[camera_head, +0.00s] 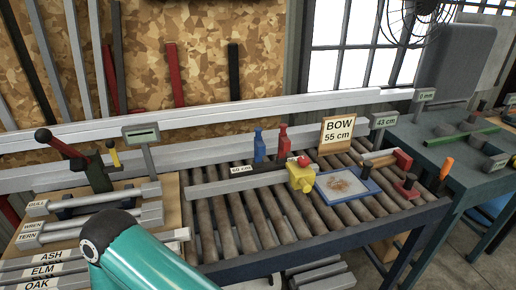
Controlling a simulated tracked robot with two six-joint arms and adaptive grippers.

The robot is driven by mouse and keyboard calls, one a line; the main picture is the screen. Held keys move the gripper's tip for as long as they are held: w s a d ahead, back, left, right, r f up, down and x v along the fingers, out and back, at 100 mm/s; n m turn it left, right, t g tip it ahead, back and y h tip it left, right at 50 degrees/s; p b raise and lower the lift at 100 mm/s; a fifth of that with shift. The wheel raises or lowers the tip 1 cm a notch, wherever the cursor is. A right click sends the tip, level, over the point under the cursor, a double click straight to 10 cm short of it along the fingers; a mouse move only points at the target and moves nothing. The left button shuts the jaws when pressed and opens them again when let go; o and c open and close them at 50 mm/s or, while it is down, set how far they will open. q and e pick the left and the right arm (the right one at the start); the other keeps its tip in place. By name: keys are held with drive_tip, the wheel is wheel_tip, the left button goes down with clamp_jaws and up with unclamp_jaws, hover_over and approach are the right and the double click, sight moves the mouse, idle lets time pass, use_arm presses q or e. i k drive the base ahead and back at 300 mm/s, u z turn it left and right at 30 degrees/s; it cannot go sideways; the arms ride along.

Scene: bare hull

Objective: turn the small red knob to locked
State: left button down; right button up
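A small red knob (303,160) sits on top of a yellow block (300,177) at the middle of the roller bench (270,215). The yellow block stands beside the grey bar marked 50 cm. Whether the knob is at locked cannot be read at this size. Neither of my grippers shows in the head view. A teal link of one of my arms (140,255) rises at the bottom left, well apart from the knob.
A blue clamp (259,146) and a red clamp (283,144) stand behind the bar. A blue-edged tray (346,189) lies right of the yellow block, with a hammer-like tool (380,161) beyond. A board with rods and levers (75,220) fills the left. Bare rollers lie in front.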

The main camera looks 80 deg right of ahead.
sight(303, 161)
drive_tip(key=z, duration=0.15)
drive_tip(key=k, duration=2.85)
drive_tip(key=z, duration=1)
drive_tip(key=i, duration=1)
